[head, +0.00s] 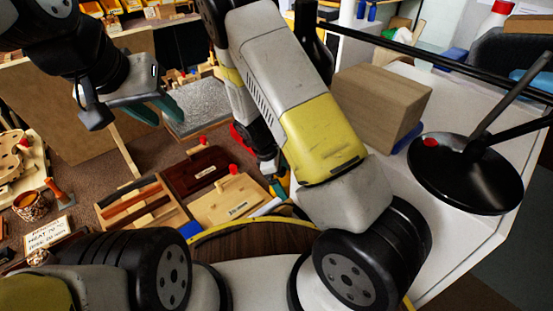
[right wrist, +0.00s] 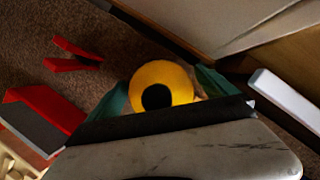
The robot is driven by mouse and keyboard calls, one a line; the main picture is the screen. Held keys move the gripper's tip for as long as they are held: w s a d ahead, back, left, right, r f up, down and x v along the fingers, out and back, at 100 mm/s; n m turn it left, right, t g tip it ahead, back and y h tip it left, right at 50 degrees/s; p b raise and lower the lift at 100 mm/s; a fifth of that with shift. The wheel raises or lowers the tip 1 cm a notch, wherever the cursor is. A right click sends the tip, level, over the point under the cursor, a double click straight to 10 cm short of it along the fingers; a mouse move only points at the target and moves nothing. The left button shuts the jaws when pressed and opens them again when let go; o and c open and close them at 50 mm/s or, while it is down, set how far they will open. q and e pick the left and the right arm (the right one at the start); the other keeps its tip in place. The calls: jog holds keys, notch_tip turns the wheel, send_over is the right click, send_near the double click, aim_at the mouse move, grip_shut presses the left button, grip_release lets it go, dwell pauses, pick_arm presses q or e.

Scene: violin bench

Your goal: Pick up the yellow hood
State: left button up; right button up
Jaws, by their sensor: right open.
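The yellow hood (right wrist: 162,87) shows in the right wrist view as a round yellow ring with a dark opening. My right gripper (right wrist: 163,90) is open, with one green finger on each side of the hood. I cannot tell whether either finger touches it. In the head view my right gripper (head: 278,183) is low beside the wooden boxes, mostly hidden behind its own arm, and I cannot make out the hood there. My left gripper (head: 160,113) hangs at the upper left with its green fingers apart and nothing between them.
A red object (right wrist: 45,118) and a smaller red piece (right wrist: 75,56) lie left of the hood; a white bar (right wrist: 285,97) lies right. Wooden boxes (head: 237,203) and a grey slab (head: 203,104) are near.

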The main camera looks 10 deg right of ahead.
jog(key=shift+d+f, duration=0.25)
jog(key=shift+f, duration=0.2)
jog(key=c, duration=1.6)
jog(key=shift+o, duration=0.2)
jog(key=shift+r, duration=0.1)
